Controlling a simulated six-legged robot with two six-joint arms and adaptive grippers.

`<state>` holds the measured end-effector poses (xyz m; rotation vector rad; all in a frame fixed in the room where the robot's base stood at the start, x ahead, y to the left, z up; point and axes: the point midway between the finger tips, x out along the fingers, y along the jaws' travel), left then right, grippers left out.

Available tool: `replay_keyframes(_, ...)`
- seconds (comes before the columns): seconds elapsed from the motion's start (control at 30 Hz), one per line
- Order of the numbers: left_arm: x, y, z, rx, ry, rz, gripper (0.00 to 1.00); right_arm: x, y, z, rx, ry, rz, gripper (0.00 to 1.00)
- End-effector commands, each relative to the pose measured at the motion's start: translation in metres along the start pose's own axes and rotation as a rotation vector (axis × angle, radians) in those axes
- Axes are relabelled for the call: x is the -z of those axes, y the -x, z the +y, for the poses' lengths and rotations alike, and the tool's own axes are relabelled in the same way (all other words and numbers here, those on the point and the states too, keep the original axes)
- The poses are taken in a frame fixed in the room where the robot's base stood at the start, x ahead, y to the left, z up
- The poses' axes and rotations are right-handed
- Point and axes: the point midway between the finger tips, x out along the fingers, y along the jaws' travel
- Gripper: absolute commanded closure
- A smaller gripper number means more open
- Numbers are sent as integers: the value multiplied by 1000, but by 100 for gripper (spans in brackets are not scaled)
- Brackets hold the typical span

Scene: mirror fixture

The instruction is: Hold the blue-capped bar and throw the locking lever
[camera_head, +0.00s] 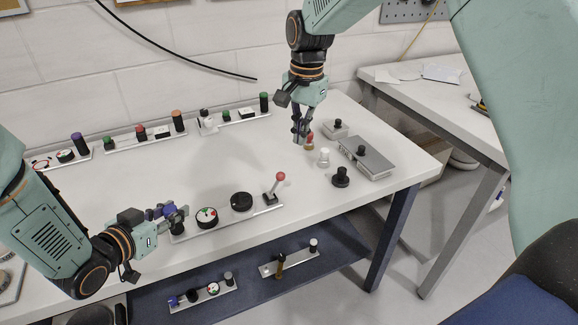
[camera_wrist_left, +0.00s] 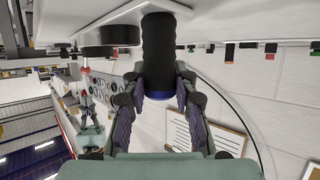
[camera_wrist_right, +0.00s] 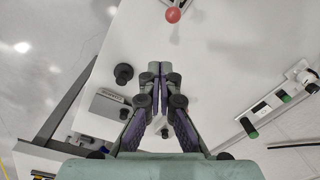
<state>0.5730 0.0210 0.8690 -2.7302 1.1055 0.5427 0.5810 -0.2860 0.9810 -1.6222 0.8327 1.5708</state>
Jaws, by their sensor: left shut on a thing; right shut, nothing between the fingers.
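The blue-capped bar (camera_wrist_left: 160,50) is a thick black ribbed post with a blue end in the left wrist view. My left gripper (camera_wrist_left: 160,98) is shut on it near the blue end; in the head view my left gripper (camera_head: 178,214) is at the left end of the front fixture plate (camera_head: 228,218) and largely hides the bar. The lever with a red ball (camera_head: 281,177) leans at the plate's right end; its ball shows at the top of the right wrist view (camera_wrist_right: 172,15). My right gripper (camera_head: 301,135) is shut and empty, pointing down behind and right of the lever, apart from it.
A small red-topped piece (camera_head: 310,140), a white knob (camera_head: 324,157), a black knob (camera_head: 341,177) and a grey box (camera_head: 367,157) stand near my right gripper. Several knobbed plates line the back. More plates lie on the blue lower shelf (camera_head: 245,290). Bare tabletop separates the rows.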

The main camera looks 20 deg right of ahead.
Motion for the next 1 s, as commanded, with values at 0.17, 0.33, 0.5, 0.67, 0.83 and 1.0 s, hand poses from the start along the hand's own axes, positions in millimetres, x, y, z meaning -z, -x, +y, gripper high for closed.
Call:
replay_keyframes(0.17, 1, 0, 0, 0, 1, 2, 100, 7, -2, 4, -6, -213, 29, 100)
replay_keyframes(0.33, 0, 0, 0, 0, 1, 2, 100, 9, -2, 4, -1, -334, 39, 100)
replay_keyframes(0.5, 0, 0, 0, 0, 1, 2, 100, 9, -2, 4, 0, -368, 39, 100)
replay_keyframes(0.67, 0, 0, 0, 0, 1, 2, 100, 9, -2, 4, 0, -367, 39, 100)
replay_keyframes(0.83, 1, 0, 0, 0, 1, 2, 100, 9, -5, 4, -1, -366, 38, 100)
replay_keyframes(1.0, 1, 0, 0, 0, 1, 2, 100, 9, -26, 4, -4, -366, 37, 100)
